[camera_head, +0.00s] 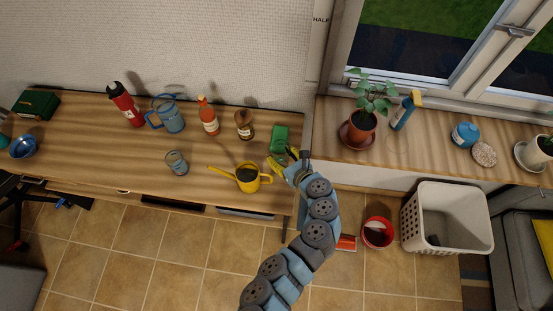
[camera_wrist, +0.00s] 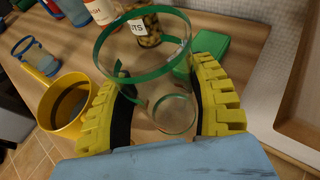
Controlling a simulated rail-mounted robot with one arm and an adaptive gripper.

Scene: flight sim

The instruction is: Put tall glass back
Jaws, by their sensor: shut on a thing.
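The tall glass (camera_wrist: 170,92) is clear with a green rim. My gripper (camera_wrist: 158,72) has its yellow fingers shut around its sides in the wrist view. The glass's round base shows between the fingers, above wood; I cannot tell whether it touches the wood. In the head view my gripper (camera_head: 283,163) is at the right end of the wooden desk, beside a green box (camera_head: 280,138). The glass is hard to make out there. A shorter glass with a blue rim (camera_head: 177,162) stands on the desk further left; it also shows in the wrist view (camera_wrist: 38,55).
A yellow watering can (camera_head: 248,177) stands just left of my gripper. A brown jar (camera_head: 244,124), orange bottle (camera_head: 208,115), blue pitcher (camera_head: 168,113) and red flask (camera_head: 124,104) line the desk's back. A potted plant (camera_head: 362,125) stands on the windowsill (camera_head: 418,140) at right.

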